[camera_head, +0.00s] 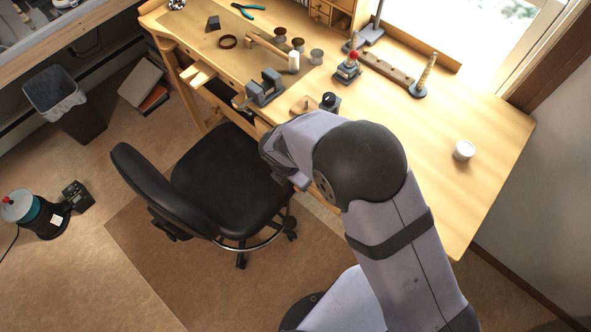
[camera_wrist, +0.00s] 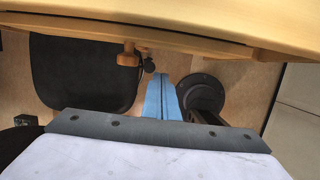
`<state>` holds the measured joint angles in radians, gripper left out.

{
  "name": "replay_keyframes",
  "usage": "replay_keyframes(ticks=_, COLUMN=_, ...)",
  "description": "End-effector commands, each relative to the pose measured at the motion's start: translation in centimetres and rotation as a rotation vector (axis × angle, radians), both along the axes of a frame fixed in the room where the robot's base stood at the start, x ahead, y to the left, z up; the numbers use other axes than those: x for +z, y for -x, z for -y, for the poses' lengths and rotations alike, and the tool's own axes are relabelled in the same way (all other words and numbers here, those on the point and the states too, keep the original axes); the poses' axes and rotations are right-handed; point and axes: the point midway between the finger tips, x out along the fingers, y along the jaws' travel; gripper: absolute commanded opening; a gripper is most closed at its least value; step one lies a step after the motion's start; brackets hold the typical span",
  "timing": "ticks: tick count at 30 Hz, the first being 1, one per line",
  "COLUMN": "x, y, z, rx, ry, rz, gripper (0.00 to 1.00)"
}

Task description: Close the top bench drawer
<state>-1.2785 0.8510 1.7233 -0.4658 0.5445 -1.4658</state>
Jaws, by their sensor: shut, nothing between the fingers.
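In the wrist view a wooden drawer front (camera_wrist: 200,42) shows as a narrow strip under the edge of the workbench (camera_wrist: 200,15), with a round wooden knob (camera_wrist: 127,58) on it. How far the drawer stands out is hard to tell from this steep angle. My gripper (camera_wrist: 163,84) has its blue fingers together, empty, just right of the knob in the picture and apart from it. In the head view my arm covers this part of the bench front, so the drawer and my fingertips are hidden there. The bench top (camera_head: 470,125) shows beyond the arm.
A black office chair (camera_head: 225,180) stands left of my arm, close to the bench front; its seat also shows in the wrist view (camera_wrist: 85,70). A vise (camera_head: 265,88), a small black-knobbed tool (camera_head: 328,102) and a white cup (camera_head: 463,150) stand on the bench. The right bench top is mostly clear.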

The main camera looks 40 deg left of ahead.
Motion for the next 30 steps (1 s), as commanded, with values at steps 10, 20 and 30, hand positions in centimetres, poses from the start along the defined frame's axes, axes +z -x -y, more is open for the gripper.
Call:
replay_keyframes(ticks=10, x=5.4, y=1.6, z=-0.1, rx=0.0, ry=-0.006, rz=0.001, gripper=0.0)
replay_keyframes(ticks=20, x=9.1, y=2.5, z=-0.1, rx=0.001, ry=-0.003, rz=0.001, gripper=0.0)
replay_keyframes(ticks=30, x=9.0, y=3.2, z=-0.2, rx=0.013, ry=0.0, rz=-0.001, gripper=0.43)
